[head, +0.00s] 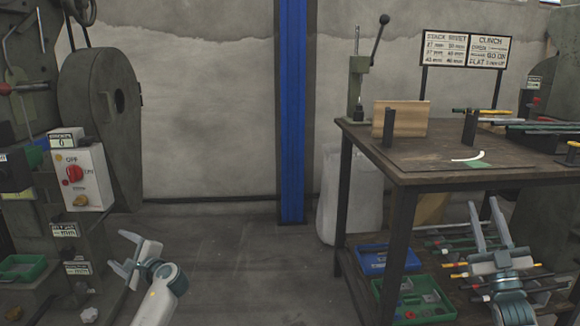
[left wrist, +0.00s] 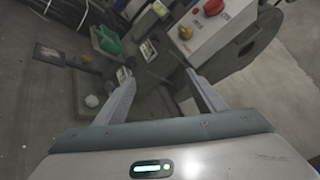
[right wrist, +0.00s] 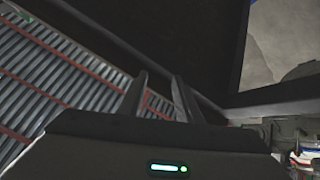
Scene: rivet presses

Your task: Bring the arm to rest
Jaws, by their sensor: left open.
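My left gripper (head: 122,252) is at the lower left in the head view, in front of the machine with the control box. Its fingers are spread and nothing is between them, as the left wrist view also shows (left wrist: 160,78). My right gripper (head: 482,203) is at the lower right, by the front of the workbench, with its fingers pointing up. In the right wrist view its two fingers (right wrist: 159,78) stand apart with a narrow gap. I see nothing held between them.
The workbench (head: 440,176) carries a hand press (head: 358,75) and tools. Blue (head: 385,260) and green (head: 415,300) trays sit on its lower shelf. A press machine (head: 100,110) with a white control box (head: 82,180) stands left. The floor (head: 235,265) between is clear.

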